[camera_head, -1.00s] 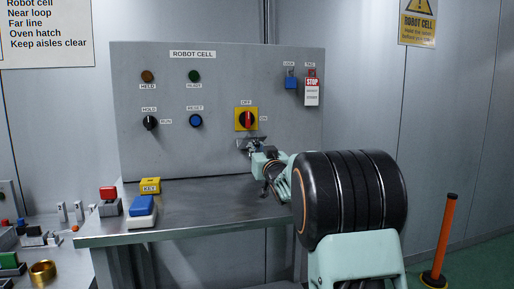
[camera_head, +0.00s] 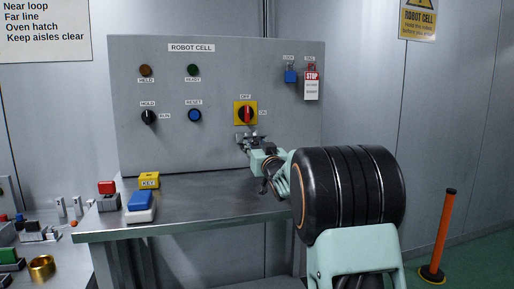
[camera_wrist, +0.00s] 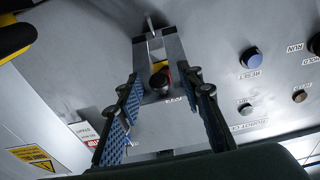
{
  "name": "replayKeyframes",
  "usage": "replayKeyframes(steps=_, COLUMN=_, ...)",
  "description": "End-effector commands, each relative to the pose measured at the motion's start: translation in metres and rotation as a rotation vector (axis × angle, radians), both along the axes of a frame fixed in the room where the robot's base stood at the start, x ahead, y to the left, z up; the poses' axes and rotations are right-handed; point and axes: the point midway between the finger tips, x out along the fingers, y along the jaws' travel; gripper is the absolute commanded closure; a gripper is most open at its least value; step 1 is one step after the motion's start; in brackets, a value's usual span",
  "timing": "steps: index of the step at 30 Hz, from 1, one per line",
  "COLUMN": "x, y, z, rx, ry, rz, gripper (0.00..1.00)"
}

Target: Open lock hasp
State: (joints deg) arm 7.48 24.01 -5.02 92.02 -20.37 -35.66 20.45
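The lock hasp is a grey metal piece below the red-and-yellow rotary switch (camera_head: 246,114) on the ROBOT CELL panel. In the head view it is small and partly hidden by my gripper (camera_head: 246,143). In the wrist view the hasp (camera_wrist: 172,50) stands upright in the picture, with the dark switch knob (camera_wrist: 159,80) seen through or behind its lower part. My gripper (camera_wrist: 163,88) is open, its blue-padded fingers spread to the left and right of the hasp. I cannot tell whether either finger touches it.
A blue padlock (camera_head: 291,77) and a red-and-white STOP tag (camera_head: 312,86) hang at the panel's upper right. A blue RESET button (camera_head: 195,115) is left of the switch. A yellow KEY block (camera_head: 149,180) and a blue-and-white block (camera_head: 140,205) sit on the steel shelf (camera_head: 205,205).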

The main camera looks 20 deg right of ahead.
Motion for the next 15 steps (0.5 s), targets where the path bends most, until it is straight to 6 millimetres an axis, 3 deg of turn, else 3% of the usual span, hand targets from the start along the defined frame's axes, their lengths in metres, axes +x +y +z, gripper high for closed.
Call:
replayKeyframes(steps=7, x=-0.02, y=-0.001, z=-0.001, rx=0.0, ry=-0.001, rz=-0.001, gripper=0.66)
replayKeyframes(steps=15, x=-0.068, y=0.0, z=-0.008, rx=0.0, ry=0.0, rz=-0.001, gripper=0.66)
